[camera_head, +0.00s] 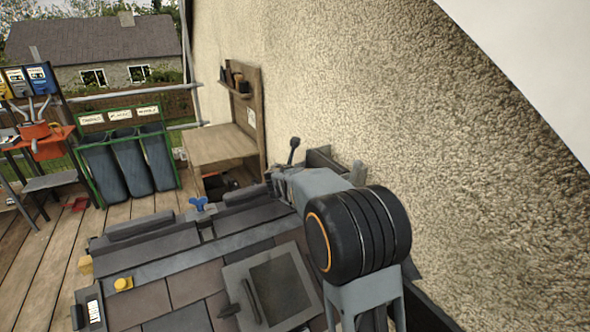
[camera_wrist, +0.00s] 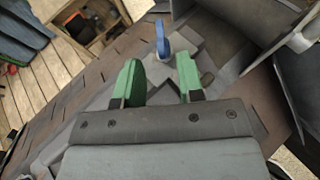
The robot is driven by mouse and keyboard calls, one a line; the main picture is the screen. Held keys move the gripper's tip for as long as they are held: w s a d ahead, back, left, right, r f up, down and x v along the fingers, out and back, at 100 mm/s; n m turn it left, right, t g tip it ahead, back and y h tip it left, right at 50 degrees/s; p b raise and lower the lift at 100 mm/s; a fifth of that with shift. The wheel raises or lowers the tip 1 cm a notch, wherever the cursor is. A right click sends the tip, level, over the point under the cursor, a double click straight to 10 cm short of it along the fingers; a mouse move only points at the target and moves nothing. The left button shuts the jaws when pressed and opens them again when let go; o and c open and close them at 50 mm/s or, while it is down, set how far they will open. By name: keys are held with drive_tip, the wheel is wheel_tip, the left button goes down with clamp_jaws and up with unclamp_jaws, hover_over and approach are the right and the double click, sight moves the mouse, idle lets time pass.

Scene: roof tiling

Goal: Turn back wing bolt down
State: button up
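A blue wing bolt (camera_head: 199,205) stands at the far edge of the grey roof assembly (camera_head: 160,250), in a gap between dark raised strips. In the wrist view the blue wing bolt (camera_wrist: 162,42) appears upright, just beyond my fingertips and near the middle of the gap between them. My gripper (camera_wrist: 159,70) has two green fingers spread apart with nothing held between them. The fingers do not touch the bolt. The gripper is hidden behind my own arm in the head view.
A yellow knob (camera_head: 123,284) sits on the near left of the roof. A rough wall (camera_head: 350,80) rises close on the right. A wooden workbench (camera_head: 215,147) and green-framed bins (camera_head: 127,160) stand behind.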

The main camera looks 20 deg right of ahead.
drive_tip(key=p+x, duration=0.1)
drive_tip(key=x, duration=0.6)
drive_tip(key=shift+w+d+f, duration=0.1)
drive_tip(key=shift+w+d, duration=0.1)
drive_tip(key=shift+w, duration=0.1)
clamp_jaws()
